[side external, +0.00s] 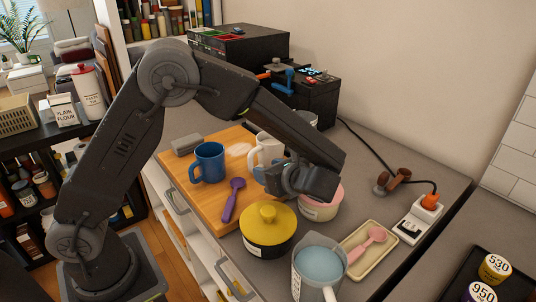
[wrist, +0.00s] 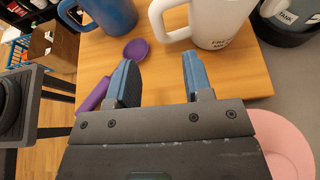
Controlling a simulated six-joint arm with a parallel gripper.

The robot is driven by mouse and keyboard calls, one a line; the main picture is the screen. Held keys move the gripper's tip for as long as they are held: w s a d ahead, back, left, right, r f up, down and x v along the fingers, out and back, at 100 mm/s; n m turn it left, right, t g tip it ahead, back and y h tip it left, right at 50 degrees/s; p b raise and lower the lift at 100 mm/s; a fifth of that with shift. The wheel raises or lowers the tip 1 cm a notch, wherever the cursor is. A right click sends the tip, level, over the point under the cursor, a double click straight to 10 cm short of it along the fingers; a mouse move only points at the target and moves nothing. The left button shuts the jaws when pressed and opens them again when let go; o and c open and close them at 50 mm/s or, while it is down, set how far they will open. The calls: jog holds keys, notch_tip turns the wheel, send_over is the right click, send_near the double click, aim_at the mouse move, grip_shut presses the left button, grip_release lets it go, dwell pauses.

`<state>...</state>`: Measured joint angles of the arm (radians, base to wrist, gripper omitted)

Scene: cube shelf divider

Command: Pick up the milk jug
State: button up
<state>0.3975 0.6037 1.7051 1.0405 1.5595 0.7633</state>
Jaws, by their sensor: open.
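The milk jug (wrist: 218,22) is white with dark lettering that is partly cut off. It stands upright on the wooden board at the top of the wrist view, with its handle on the left. In the side view the white jug (side external: 268,146) is behind my gripper, which hides its lower part. My gripper (wrist: 160,78) is open and empty, with blue finger pads pointing toward the jug and its handle. The fingers look apart from the jug. In the side view my gripper (side external: 268,179) is low over the board's right part.
A blue mug (side external: 209,163) and a purple spoon (side external: 233,200) are on the wooden board (side external: 190,182), left of the jug. A yellow-lidded pot (side external: 267,232), a pink-rimmed bowl (side external: 322,207) and a large pale-blue-topped container (side external: 318,270) stand nearer. A dark appliance (side external: 305,97) is behind.

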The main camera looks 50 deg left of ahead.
aim_at(252, 164)
jog(key=shift+x, duration=3.45)
jog(key=shift+a+r, duration=0.1)
jog(key=shift+r, duration=0.1)
jog(key=shift+c, duration=0.2)
grip_shut()
